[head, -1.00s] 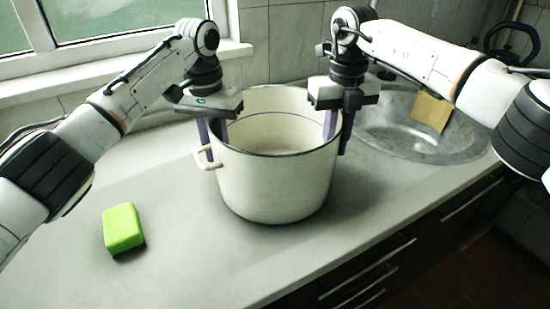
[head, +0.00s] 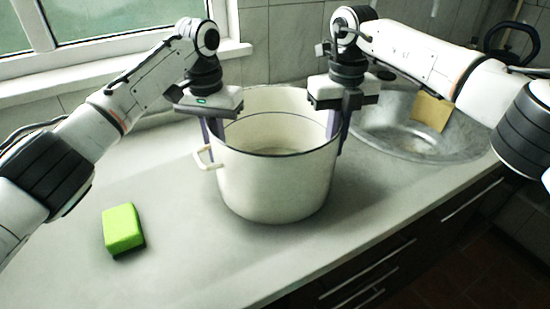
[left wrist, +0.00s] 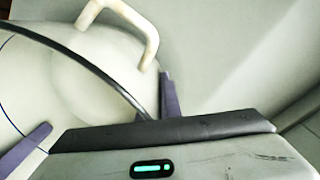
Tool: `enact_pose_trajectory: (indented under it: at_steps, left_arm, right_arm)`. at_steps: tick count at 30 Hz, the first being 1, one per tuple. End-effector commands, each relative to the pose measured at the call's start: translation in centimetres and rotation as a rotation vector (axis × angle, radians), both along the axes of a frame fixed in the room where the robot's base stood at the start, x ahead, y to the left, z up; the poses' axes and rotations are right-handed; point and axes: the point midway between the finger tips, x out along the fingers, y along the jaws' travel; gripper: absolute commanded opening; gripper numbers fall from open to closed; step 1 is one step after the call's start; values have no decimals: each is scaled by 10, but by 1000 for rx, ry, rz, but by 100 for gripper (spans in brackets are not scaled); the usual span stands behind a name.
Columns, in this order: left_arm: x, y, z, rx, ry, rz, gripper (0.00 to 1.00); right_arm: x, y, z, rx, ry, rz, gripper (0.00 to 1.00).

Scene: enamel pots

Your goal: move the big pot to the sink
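The big pot (head: 275,185) is cream enamel with a dark rim and stands upright on the counter, left of the sink (head: 400,145). Its side handle (head: 206,157) faces left and also shows in the left wrist view (left wrist: 140,30). My left gripper (head: 212,132) is at the pot's left rim, fingers pointing down. In the left wrist view its purple fingers (left wrist: 105,120) are apart, with the rim between them, nearer the outer one. My right gripper (head: 337,130) straddles the right rim, one finger inside and one outside; its gap looks narrow. Whether it touches the wall is unclear.
A green sponge (head: 123,229) lies on the counter at the left front. A tan sponge or cloth (head: 432,111) is at the sink's back edge. A dark kettle (head: 512,42) stands at the back right. The counter (head: 190,255) in front is clear.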

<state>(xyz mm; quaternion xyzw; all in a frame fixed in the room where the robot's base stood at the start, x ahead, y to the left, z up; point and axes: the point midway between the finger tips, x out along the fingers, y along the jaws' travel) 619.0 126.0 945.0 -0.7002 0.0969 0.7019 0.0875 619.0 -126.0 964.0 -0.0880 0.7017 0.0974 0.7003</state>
Motion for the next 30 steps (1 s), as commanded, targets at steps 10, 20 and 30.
enact_pose_trajectory:
  at_steps: [10, 20, 30]
  left_arm:
    - [1, 3, 1, 3, -1, 2, 0]
    - [1, 3, 1, 4, -1, 3, 0]
    - [1, 3, 12, 2, -5, 2, 0]
  right_arm:
    - [1, -3, 1, -3, -1, -2, 0]
    - [1, -3, 1, -3, -1, -2, 0]
    - [1, -3, 12, -2, -4, -3, 0]
